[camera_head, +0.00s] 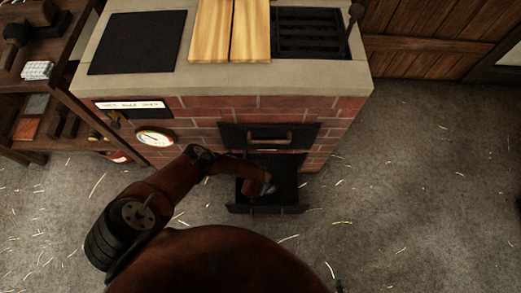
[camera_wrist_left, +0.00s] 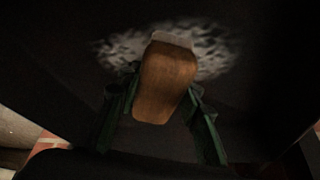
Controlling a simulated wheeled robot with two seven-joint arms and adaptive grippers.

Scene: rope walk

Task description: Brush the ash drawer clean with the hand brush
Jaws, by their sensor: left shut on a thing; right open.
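The dark ash drawer (camera_head: 285,209) stands pulled out low at the front of the brick stove. My left arm reaches down into it in the head view, and the arm hides most of that gripper. In the left wrist view, my left gripper (camera_wrist_left: 160,112) has its green fingers shut on the wooden handle of the hand brush (camera_wrist_left: 166,80). A pale edge shows at the brush's far end; its bristles are mostly hidden. A patch of grey-white ash (camera_wrist_left: 214,52) lies around that end on the dark drawer floor. My right gripper (camera_head: 340,286) only just shows at the bottom edge, open.
The brick stove (camera_head: 340,125) rises behind the drawer, with a dark door (camera_head: 268,137) just above it and a gauge (camera_head: 154,138) at left. Wooden shelves (camera_head: 80,95) with tools stand at the left. Open floor (camera_head: 430,190) with scattered straw lies right.

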